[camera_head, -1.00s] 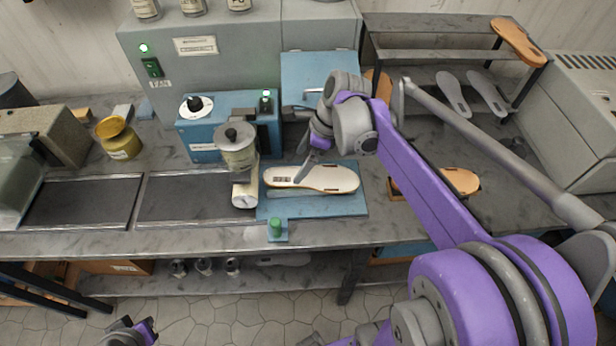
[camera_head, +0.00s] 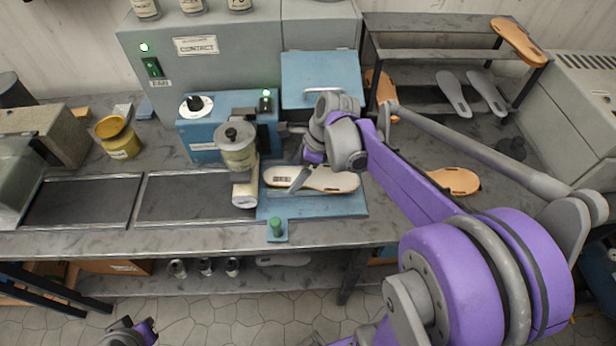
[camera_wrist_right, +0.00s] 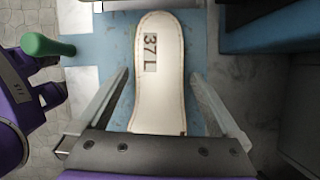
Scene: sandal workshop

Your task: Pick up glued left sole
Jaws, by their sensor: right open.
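The left sole (camera_head: 328,180) is cream-white with dark printed marking and lies flat on a blue plate (camera_head: 340,205) at the bench's front. In the right wrist view the sole (camera_wrist_right: 159,75) reads "37 L" and lies lengthwise between the two fingers. My right gripper (camera_head: 294,188) is at the sole's left part in the head view. Its fingers (camera_wrist_right: 160,92) are open, one on each side of the sole, with gaps showing. I cannot tell its exact height. My left gripper (camera_head: 145,328) shows only partly at the bottom left edge; its jaws are unclear.
An orange-brown sole (camera_head: 455,181) lies right. A rack (camera_head: 450,40) stands behind.

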